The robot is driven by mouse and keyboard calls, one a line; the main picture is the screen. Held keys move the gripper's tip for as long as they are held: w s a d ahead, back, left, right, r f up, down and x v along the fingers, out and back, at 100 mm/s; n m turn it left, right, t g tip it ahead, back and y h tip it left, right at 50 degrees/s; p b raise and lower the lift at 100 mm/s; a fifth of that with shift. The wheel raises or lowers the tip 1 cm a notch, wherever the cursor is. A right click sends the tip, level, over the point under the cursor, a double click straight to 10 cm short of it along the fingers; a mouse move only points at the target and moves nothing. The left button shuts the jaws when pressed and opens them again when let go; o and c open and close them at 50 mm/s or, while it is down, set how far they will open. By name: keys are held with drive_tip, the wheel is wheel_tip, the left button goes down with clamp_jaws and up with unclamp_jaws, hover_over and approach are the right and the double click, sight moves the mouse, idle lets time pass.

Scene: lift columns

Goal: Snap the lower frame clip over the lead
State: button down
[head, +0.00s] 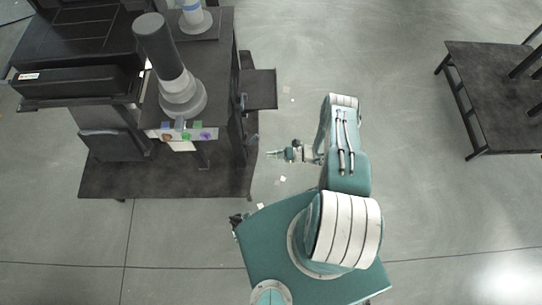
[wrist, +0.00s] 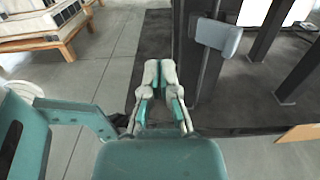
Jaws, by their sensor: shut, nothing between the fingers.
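In the wrist view, a blue-grey clip (wrist: 222,38) sticks out to the right from a dark upright frame post (wrist: 190,55). A thin dark line that may be the lead runs down the post and passes behind the clip; I cannot tell whether the clip closes over it. My gripper (wrist: 159,68) is shut and empty, left of and below the clip in the picture, apart from it. In the head view my gripper (head: 275,153) points left toward the dark frame. The clip and lead are too small to make out there.
Grey lift columns (head: 160,52) stand on the dark bench. A dark side plate (head: 260,88) juts from the frame above my gripper in the picture. A dark base mat (head: 165,180) lies under the bench. A dark table (head: 495,85) stands far right. Floor between is mostly clear.

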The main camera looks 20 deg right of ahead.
drive_tip(key=w+d, duration=0.2)
drive_tip(key=w, duration=0.5)
drive_tip(key=shift+d, duration=0.15)
idle(0.7)
drive_tip(key=shift+w, duration=0.1)
drive_tip(key=shift+x, duration=1.25)
drive_tip(key=v, duration=0.7)
idle(0.7)
idle(0.5)
